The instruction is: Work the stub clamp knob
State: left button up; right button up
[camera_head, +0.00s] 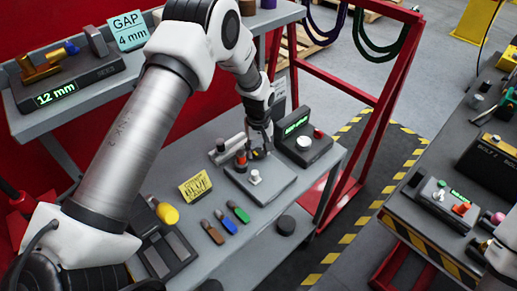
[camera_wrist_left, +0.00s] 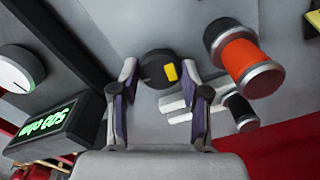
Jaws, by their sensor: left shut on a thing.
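The black knob with a yellow mark (camera_wrist_left: 158,70) sits between my left fingertips in the left wrist view. My left gripper (camera_head: 258,148) reaches down onto the bench fixture in the head view and is shut on this knob. In the wrist view the left fingers (camera_wrist_left: 163,92) stand on either side of the knob. The knob is mostly hidden by the gripper in the head view. An orange-banded cylinder with metal ends (camera_wrist_left: 240,60) stands close beside it.
A grey plate with a pale knob (camera_head: 255,177) lies in front of the gripper. A box with a green display and white dial (camera_head: 303,142) stands just right. Brown, blue and green pieces (camera_head: 238,212) and a yellow sign (camera_head: 195,187) lie nearer. Another bench (camera_head: 440,220) is at right.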

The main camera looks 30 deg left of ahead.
aim_at(258, 151)
pick_arm(q)
jog(key=o, duration=0.9)
jog(key=shift+c, duration=0.2)
notch_tip(258, 151, up, 12)
